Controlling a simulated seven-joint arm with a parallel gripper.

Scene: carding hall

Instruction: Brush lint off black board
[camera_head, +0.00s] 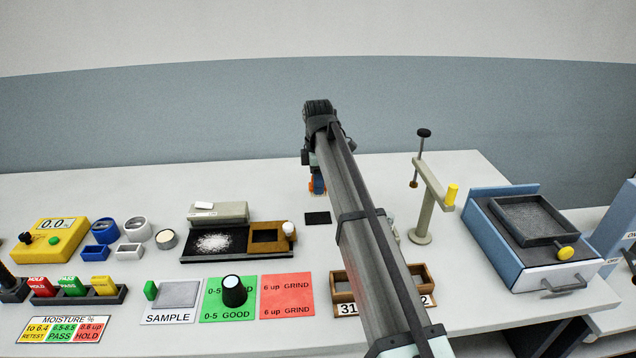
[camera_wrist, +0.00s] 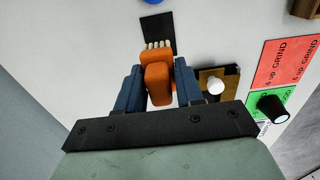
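My gripper (camera_head: 317,180) is above the back middle of the table in the head view. In the wrist view my gripper (camera_wrist: 158,85) has its blue fingers on both sides of an orange brush (camera_wrist: 157,72) with pale bristles, and is shut on it. The brush (camera_head: 318,185) shows as a bit of orange in the head view. The black board (camera_head: 239,242) lies to the left, with a scattered heap of white lint (camera_head: 212,242) on it. The gripper is well apart from the board. The lint does not show in the wrist view.
A wooden frame with a white knob (camera_head: 288,228) adjoins the board's right side; a grey block (camera_head: 218,214) stands behind it. A small black pad (camera_head: 318,218) lies near the brush, also in the wrist view (camera_wrist: 157,28). A post stand (camera_head: 423,220) is to the right.

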